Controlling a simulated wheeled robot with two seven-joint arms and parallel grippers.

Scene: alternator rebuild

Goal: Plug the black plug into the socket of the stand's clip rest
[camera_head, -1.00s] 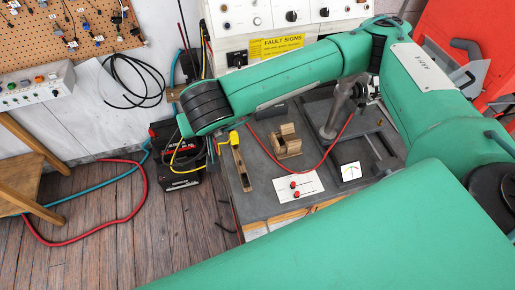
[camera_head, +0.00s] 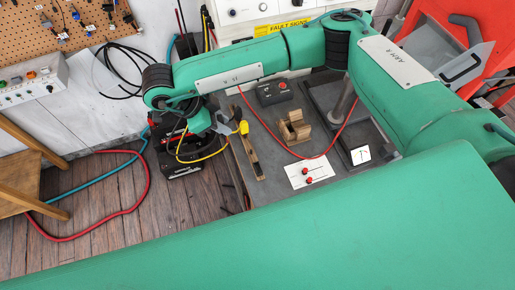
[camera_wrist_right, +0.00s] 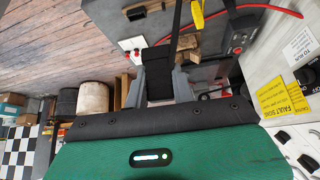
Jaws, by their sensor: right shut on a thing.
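My right gripper (camera_head: 225,122) is at the left edge of the grey bench, beside a yellow clip (camera_head: 243,127). In the right wrist view its two grey fingers (camera_wrist_right: 158,78) are shut on a black block, seemingly the black plug (camera_wrist_right: 158,86). A black strip runs up from there in that view. In the head view the plug cannot be made out. The yellow clip also shows in the right wrist view (camera_wrist_right: 197,14). A wooden piece with a slot (camera_head: 250,156) lies below the clip. I cannot make out the socket. My left gripper is not in view.
On the bench (camera_head: 275,178) stand a wooden cradle (camera_head: 294,130), a white card with red terminals (camera_head: 308,174), a meter (camera_head: 360,155) and a dark box with a red button (camera_head: 273,92). A red cable (camera_head: 318,157) crosses it. A black-and-red machine (camera_head: 181,163) stands left.

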